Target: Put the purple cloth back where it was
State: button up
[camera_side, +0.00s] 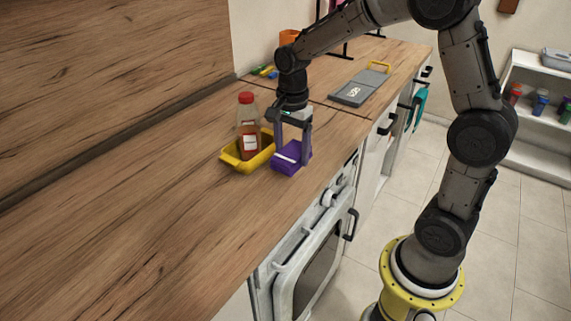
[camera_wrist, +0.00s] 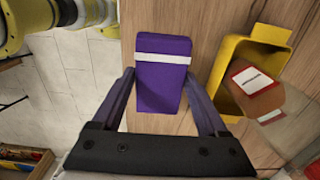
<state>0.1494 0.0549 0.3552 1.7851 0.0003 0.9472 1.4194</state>
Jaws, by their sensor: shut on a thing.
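The purple cloth (camera_side: 290,159) is a folded block with a white stripe, on or just above the wooden counter near its front edge. In the wrist view the cloth (camera_wrist: 162,75) lies between the two fingers. My gripper (camera_side: 293,148) points down and is shut on the cloth, one finger on each side. In the wrist view my gripper's fingers (camera_wrist: 162,105) flank the cloth's near part. I cannot tell whether the cloth touches the counter.
A yellow tray (camera_side: 233,160) stands close to the left of the cloth, holding a clear bottle with a red cap (camera_side: 246,122). A grey board (camera_side: 358,90) lies farther back. The counter (camera_side: 130,220) is bare at the near left. An oven (camera_side: 310,265) is below the front edge.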

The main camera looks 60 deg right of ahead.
aim_at(285, 177)
jog(key=shift+w+d+f, duration=0.1)
jog(key=shift+w+f, duration=0.7)
jog(key=shift+f, duration=0.15)
jog(key=shift+w+f, duration=0.2)
jog(key=shift+f, duration=1.55)
jog(key=shift+f, duration=0.1)
jog(key=o, duration=1.1)
